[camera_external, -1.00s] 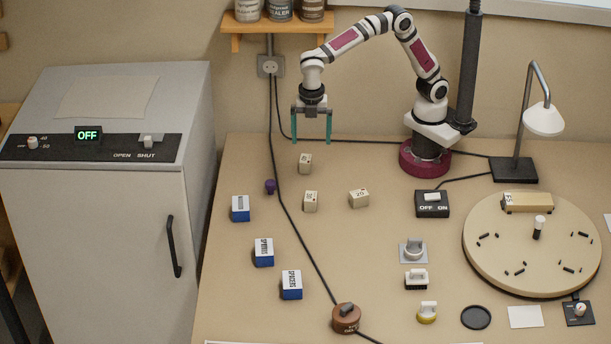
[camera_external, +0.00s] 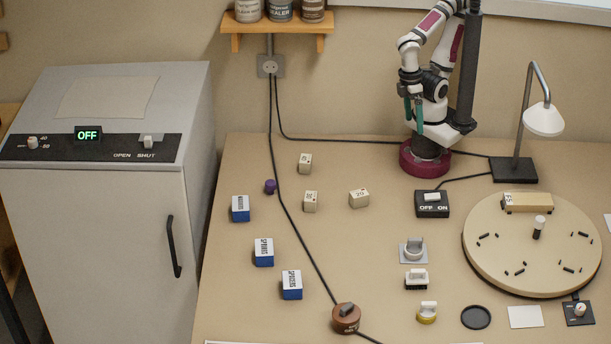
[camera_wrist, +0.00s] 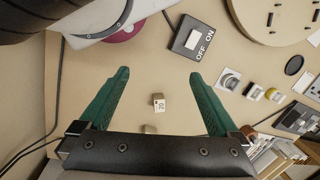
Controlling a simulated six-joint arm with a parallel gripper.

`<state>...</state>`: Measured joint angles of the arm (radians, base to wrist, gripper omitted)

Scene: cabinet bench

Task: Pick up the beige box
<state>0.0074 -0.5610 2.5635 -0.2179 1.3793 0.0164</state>
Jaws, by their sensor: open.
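Three small beige boxes with dark marks stand on the bench: one at the back (camera_external: 305,163), one in front of it (camera_external: 310,201) and one to the right (camera_external: 359,198). A longer beige box (camera_external: 528,203) lies on the round turntable. My gripper (camera_external: 413,124) is above the bench's back, close to my base, right of and apart from the small boxes. In the wrist view my gripper (camera_wrist: 159,76) is open and empty.
Blue-and-white boxes (camera_external: 264,252) stand at left, near a purple object (camera_external: 270,186). A black cable crosses to a brown knob (camera_external: 346,318). The switch box (camera_external: 432,204), lamp (camera_external: 515,169) and turntable (camera_external: 480,262) are right. The bench centre is clear.

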